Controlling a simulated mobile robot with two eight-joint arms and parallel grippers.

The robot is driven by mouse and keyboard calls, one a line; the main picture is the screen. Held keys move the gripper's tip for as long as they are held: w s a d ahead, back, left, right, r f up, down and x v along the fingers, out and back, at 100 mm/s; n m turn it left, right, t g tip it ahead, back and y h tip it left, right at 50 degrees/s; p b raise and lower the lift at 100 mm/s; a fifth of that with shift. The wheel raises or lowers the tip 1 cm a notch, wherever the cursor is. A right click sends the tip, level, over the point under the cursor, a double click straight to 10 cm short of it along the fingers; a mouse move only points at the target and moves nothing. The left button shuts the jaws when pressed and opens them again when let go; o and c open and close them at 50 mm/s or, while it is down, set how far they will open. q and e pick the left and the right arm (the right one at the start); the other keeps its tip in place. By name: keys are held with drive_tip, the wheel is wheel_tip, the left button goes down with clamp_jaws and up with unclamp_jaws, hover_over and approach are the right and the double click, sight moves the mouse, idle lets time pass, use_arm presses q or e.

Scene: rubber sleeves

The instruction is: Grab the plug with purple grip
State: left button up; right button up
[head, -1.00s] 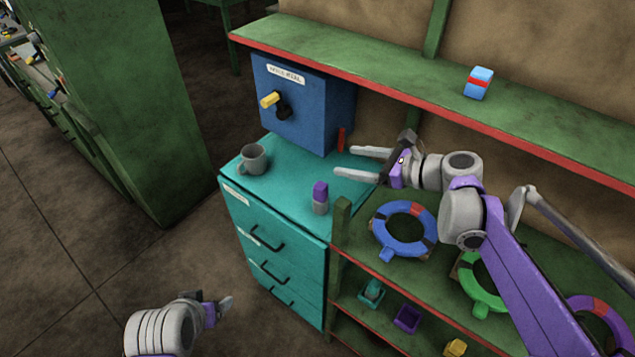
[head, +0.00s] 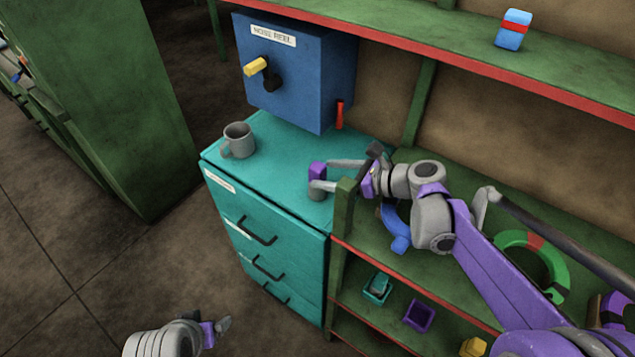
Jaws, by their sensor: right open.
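The plug with the purple grip (head: 317,170) stands upright on the teal drawer cabinet's top, near its front right edge. Its purple part is on top and its grey part below. My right gripper (head: 328,175) is open and level with the plug, reaching in from the right. One finger passes behind the plug and the other is near its front lower side. Whether either finger touches it, I cannot tell. My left gripper (head: 222,328) is low at the bottom left, over the floor, away from the plug; its finger opening is unclear.
A grey mug (head: 238,141) stands left on the teal cabinet (head: 285,150). A blue box (head: 300,75) with a yellow-handled crank stands behind. A green post (head: 341,205) rises close beside my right gripper. Green shelving (head: 470,300) holds rings and small bins.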

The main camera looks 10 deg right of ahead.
drive_tip(key=x, duration=0.6)
drive_tip(key=shift+s+a, duration=0.2)
drive_tip(key=shift+a, duration=0.15)
clamp_jaws()
